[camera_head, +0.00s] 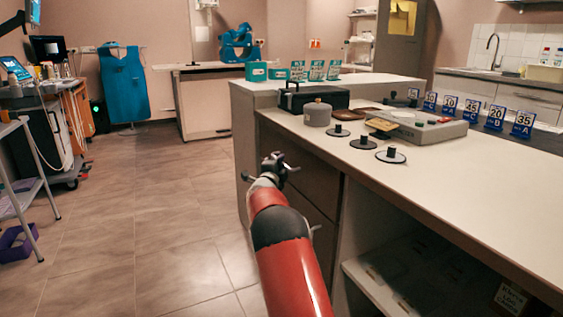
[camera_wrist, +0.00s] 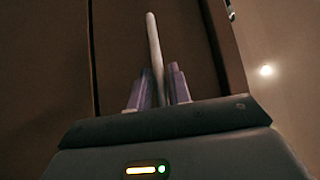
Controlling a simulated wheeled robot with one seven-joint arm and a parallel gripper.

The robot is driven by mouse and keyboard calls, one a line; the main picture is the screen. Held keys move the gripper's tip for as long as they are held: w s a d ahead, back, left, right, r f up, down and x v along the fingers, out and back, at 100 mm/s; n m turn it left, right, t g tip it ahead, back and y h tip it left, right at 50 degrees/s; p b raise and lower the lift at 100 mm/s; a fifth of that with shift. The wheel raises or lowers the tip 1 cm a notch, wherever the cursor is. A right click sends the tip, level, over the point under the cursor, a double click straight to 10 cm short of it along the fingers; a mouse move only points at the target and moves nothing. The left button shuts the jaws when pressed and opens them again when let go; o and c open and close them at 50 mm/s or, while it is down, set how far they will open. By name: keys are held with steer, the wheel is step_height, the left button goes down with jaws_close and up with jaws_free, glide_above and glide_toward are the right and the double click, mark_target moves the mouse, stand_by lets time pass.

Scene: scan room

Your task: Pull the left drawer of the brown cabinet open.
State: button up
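The brown cabinet's drawer front (camera_head: 312,178) is under the white counter, and it fills much of the wrist view (camera_wrist: 120,45). A pale bar handle (camera_wrist: 153,40) runs up the middle of the wrist view. My gripper (camera_head: 277,166) is at the upper drawer in the head view. In the wrist view, my gripper's purple-grey fingers (camera_wrist: 162,88) are close together, one on each side of the handle, and look shut on it. My gripper hides the handle in the head view. I cannot tell whether the drawer is pulled out at all. A lower handle (camera_head: 315,228) shows beneath.
The counter (camera_head: 480,180) above holds a grey pot (camera_head: 317,114), several dark knobbed discs and a grey device (camera_head: 425,128). An open shelf (camera_head: 375,285) lies right of the drawers. Tiled floor (camera_head: 170,220) is clear to the left, up to a trolley (camera_head: 25,180).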

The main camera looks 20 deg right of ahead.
steer(key=shift+w+d, duration=0.3)
steer(key=shift+c, duration=0.4)
jaws_close()
steer(key=shift+a, duration=0.1)
steer(key=s+a+b, duration=0.1)
steer(key=a+b, duration=0.1)
steer(key=a, duration=3)
steer(key=shift+f, duration=0.1)
steer(key=shift+o, duration=0.4)
jaws_free()
